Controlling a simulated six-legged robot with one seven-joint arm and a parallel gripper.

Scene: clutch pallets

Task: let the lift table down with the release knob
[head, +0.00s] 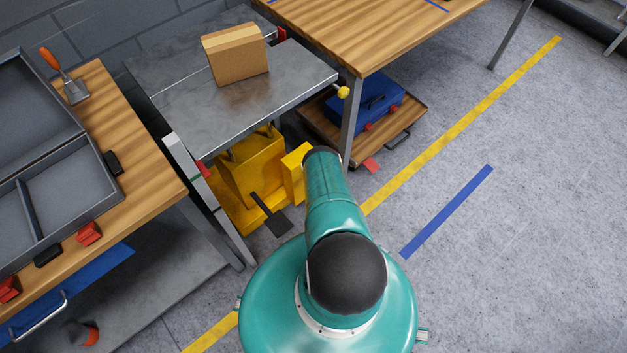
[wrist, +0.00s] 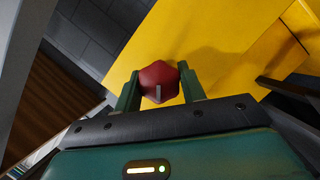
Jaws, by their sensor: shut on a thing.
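The lift table has a grey metal top (head: 185,105) and a yellow base (head: 251,170) under it. A cardboard box (head: 237,57) sits on the top. In the wrist view, my gripper (wrist: 160,82) is shut on the red release knob (wrist: 159,80), one green finger on each side. The knob is in front of the yellow panel (wrist: 215,45) of the lift table and has a pale line on its face. A black pedal (head: 271,213) sticks out at the base. In the head view my arm hides the gripper and the knob.
A wooden bench with grey trays (head: 95,215) stands at the left. Another wooden table (head: 375,28) stands at the back right, with a blue toolbox (head: 367,103) on a low wooden board below it. The grey floor at the right is clear, with yellow (head: 466,122) and blue (head: 447,211) stripes.

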